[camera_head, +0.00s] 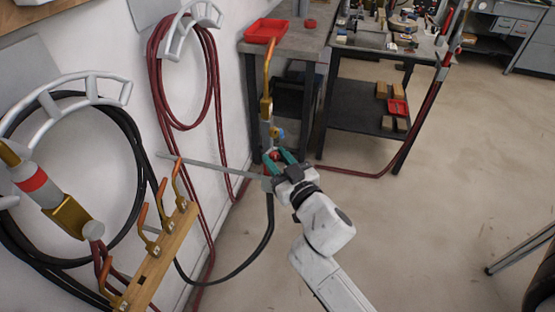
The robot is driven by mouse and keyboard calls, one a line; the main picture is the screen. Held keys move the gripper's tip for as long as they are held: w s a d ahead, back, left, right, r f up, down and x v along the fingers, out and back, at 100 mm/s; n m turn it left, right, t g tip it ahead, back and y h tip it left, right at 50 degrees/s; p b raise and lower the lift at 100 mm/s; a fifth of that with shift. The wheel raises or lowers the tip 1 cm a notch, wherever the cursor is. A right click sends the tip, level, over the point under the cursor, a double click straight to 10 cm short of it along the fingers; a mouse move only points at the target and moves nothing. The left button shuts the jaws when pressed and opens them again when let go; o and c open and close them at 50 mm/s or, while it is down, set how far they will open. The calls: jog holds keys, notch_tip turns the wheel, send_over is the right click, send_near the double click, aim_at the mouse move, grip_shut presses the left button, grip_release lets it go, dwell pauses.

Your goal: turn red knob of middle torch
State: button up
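The middle torch (267,108) stands upright near the centre, with a copper-coloured bent tip and a brass and grey body. A blue knob (279,132) sticks out on its right side. The red knob (274,155) is lower, a small red patch between the green fingers of my gripper (278,160). The fingers reach up from the lower right and lie one on each side of the red knob. They appear spread around it, but I cannot tell whether they touch it. The lower end of the torch is partly hidden by my gripper.
A grey rod (213,166) runs from the left to the torch. A wooden rack (160,255) holds several copper tips at lower left, near another torch (45,190). Hoses hang on the wall.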

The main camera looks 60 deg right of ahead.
jog(key=o, duration=0.3)
jog(key=b+v, duration=0.2)
jog(key=v, duration=0.9)
jog(key=shift+b, duration=0.4)
jog(key=shift+w, duration=0.1)
